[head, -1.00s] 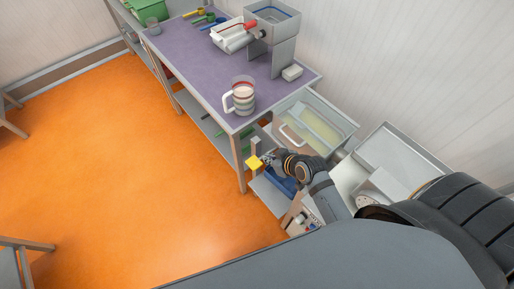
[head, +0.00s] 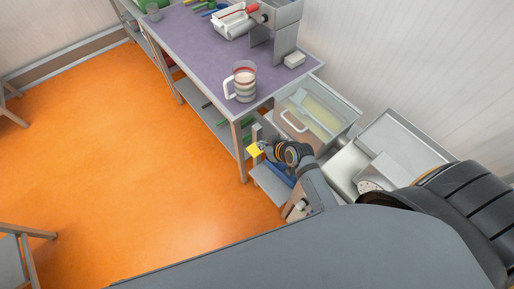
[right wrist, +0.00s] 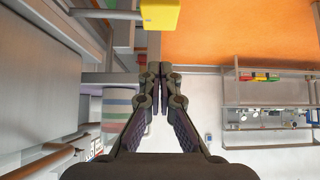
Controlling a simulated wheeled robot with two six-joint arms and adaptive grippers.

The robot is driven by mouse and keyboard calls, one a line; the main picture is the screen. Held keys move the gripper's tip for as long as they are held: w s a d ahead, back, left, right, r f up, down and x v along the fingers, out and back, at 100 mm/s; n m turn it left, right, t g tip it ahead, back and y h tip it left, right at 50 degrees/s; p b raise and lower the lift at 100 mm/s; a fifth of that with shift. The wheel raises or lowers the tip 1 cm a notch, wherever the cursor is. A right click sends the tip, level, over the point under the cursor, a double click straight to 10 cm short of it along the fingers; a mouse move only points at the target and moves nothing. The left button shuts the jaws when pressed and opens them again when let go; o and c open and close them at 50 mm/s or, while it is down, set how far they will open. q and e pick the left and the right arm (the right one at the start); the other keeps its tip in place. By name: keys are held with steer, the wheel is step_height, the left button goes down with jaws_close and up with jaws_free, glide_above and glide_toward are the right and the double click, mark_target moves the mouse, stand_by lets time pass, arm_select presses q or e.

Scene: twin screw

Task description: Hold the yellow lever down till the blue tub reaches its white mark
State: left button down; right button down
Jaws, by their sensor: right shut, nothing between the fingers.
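The yellow lever end (head: 255,149) is a small yellow block in front of the machine beside the purple-topped table. It also shows at the top edge of the right wrist view (right wrist: 160,14). My right gripper (head: 264,147) is shut and empty, right beside the yellow block. In the right wrist view its closed fingertips (right wrist: 155,70) point towards the block, with a gap in the picture; I cannot tell whether they touch. The blue tub (head: 279,172) is low beneath my right arm and partly hidden by it. Its white mark cannot be made out. My left gripper is not in view.
A clear bin with a handle (head: 317,112) stands just behind my right gripper. A striped jug (head: 243,83) stands at the near end of the purple table (head: 205,55). A metal sink-like tray (head: 405,140) is to the right. The orange floor at left is open.

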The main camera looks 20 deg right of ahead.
mark_target(253, 147)
steer(key=x, duration=0.4)
steer(key=shift+w, duration=0.1)
steer(key=f, duration=0.3)
steer(key=shift+w+a+f, duration=0.15)
steer(key=shift+w+f, duration=0.1)
steer(key=shift+f, duration=0.55)
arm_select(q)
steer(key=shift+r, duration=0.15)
